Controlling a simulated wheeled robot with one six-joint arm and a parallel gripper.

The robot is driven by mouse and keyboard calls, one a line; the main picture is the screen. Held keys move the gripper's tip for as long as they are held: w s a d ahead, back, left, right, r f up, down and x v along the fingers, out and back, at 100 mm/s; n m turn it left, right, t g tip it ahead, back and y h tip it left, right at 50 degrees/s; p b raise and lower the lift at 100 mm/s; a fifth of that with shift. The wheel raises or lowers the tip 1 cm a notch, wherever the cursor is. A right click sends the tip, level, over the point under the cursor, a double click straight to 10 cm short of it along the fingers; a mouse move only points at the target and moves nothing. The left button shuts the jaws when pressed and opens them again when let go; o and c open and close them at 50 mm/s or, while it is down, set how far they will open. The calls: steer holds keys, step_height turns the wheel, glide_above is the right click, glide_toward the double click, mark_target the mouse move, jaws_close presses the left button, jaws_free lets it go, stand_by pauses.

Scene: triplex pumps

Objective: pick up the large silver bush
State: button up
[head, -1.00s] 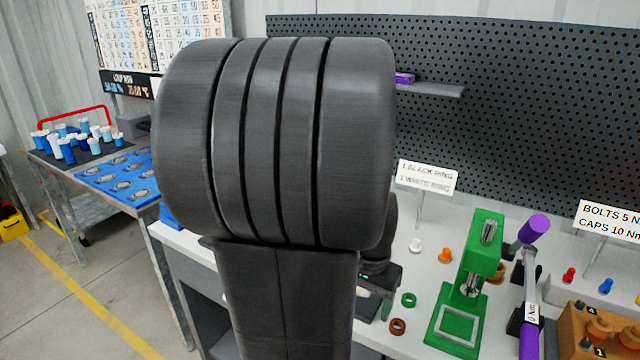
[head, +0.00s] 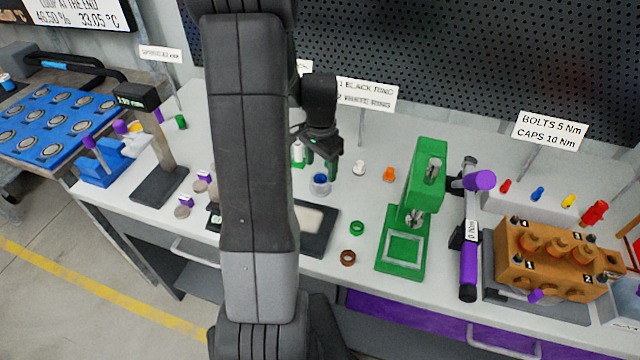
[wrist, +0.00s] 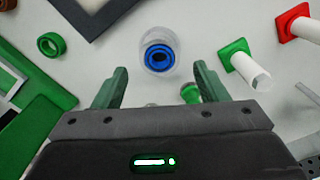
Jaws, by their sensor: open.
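My gripper (head: 320,163) hangs above the bench with its green fingers apart and empty. In the wrist view the fingers (wrist: 157,78) are open, with a pale, translucent round cup (wrist: 160,49) just past their tips. A blue ring (wrist: 159,57) sits in it. The same cup with blue shows below my gripper in the head view (head: 320,184). Small silver-grey round pieces (head: 182,211) with purple tags lie on the bench at left. I cannot tell which piece, if any of these, is the large silver bush; my arm hides part of the bench.
A green press (head: 418,200) stands right of my gripper, with a purple-handled wrench (head: 469,240) and an orange pump block (head: 552,255) beyond. A green ring (head: 357,228) and a brown ring (head: 348,257) lie in front. Green and red pieces with white cylinders flank the right finger in the wrist view.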

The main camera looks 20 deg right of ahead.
mark_target(320, 179)
steer(key=shift+a+f+p, duration=0.15)
steer(key=shift+f+p, duration=0.45)
steer(key=shift+f, duration=2.25)
steer(key=shift+s, duration=0.1)
